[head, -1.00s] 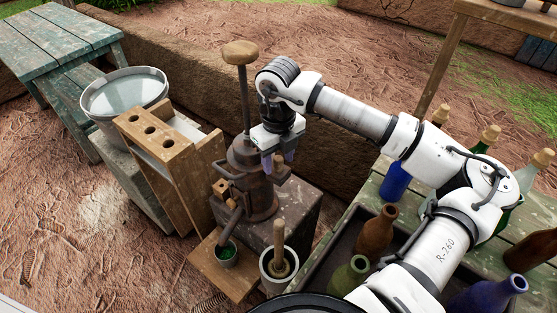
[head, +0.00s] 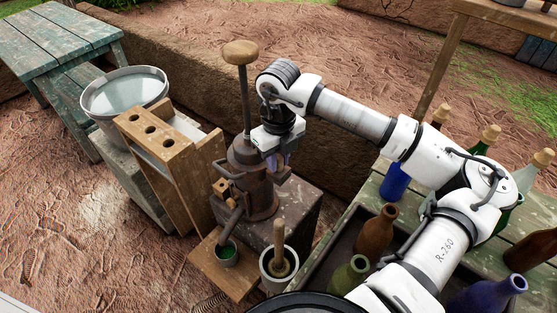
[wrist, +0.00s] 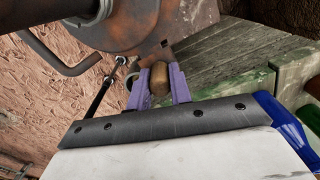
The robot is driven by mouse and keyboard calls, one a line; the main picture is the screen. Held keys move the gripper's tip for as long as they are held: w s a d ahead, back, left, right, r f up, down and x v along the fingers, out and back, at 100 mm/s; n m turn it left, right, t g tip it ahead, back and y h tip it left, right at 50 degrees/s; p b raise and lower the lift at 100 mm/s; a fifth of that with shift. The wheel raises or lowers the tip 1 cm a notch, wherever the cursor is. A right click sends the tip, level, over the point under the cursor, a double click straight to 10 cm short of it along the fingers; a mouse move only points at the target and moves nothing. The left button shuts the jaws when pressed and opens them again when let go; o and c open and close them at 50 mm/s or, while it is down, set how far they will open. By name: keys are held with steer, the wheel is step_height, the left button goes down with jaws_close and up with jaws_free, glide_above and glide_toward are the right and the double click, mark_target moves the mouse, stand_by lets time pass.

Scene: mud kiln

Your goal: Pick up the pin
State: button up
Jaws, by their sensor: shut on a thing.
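The pin (wrist: 159,80) shows in the wrist view as a small rounded brown wooden piece between the two purple fingers. My gripper (wrist: 159,88) is shut on it, with one finger on each side. In the head view my gripper (head: 278,162) points down at the right side of the rusty metal press (head: 252,165). There the pin is mostly hidden by the gripper, and I cannot tell whether it still sits in the press.
The press's tall wooden-knobbed handle (head: 240,55) rises left of my wrist. A pot with a wooden pestle (head: 278,240) stands in front. Several bottles stand in and around the crate on the green table at right. A bucket (head: 125,95) and a holed wooden rack (head: 158,135) are left.

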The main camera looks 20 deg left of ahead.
step_height(320, 180, up, 7)
steer(key=shift+f+b, duration=0.1)
steer(key=shift+b, duration=1)
steer(key=s+d+b, duration=0.2)
steer(key=s+d, duration=0.1)
steer(key=d, duration=0.5)
steer(key=s+d+b, duration=0.3)
steer(key=d, duration=0.4)
step_height(320, 180, up, 6)
steer(key=d+p, duration=0.1)
steer(key=p, duration=0.2)
steer(key=shift+s+d, duration=0.35)
steer(key=shift+s, duration=0.05)
steer(key=shift+a, duration=0.15)
